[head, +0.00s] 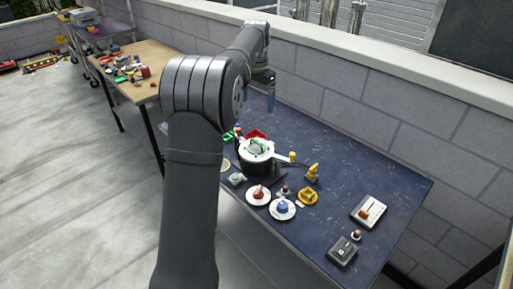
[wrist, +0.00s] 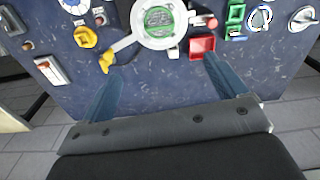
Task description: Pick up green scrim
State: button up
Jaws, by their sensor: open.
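A round green mesh piece, which looks like the green scrim (wrist: 159,18), lies inside a white ring with side handles (wrist: 181,36) at the top of the wrist view. In the head view the green piece (head: 257,147) sits in the white ring on top of a black round body (head: 243,162). My gripper (wrist: 161,66) is open, its two blue fingers wide apart with nothing between them. In the head view my gripper (head: 271,101) hangs above the dark blue table, behind the ring and apart from it. Its fingers are partly hidden by my arm.
A red tray (wrist: 203,46) and a green frame (wrist: 235,17) lie beside the ring. Yellow parts (head: 312,172), white discs with red and blue knobs (head: 283,208) and switch boxes (head: 368,211) stand on the blue table (head: 400,180). A block wall (head: 340,115) runs behind.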

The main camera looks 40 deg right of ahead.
jog(key=m, duration=0.1)
send_over(256, 145)
jog(key=s, duration=0.1)
jog(key=shift+m, duration=0.3)
notch_tip(256, 145, down, 13)
jog(key=shift+a+r, duration=0.15)
jog(key=shift+r, duration=0.05)
jog(key=shift+a+f, duration=0.2)
jog(key=shift+f, duration=2.4)
jog(key=c, duration=1.1)
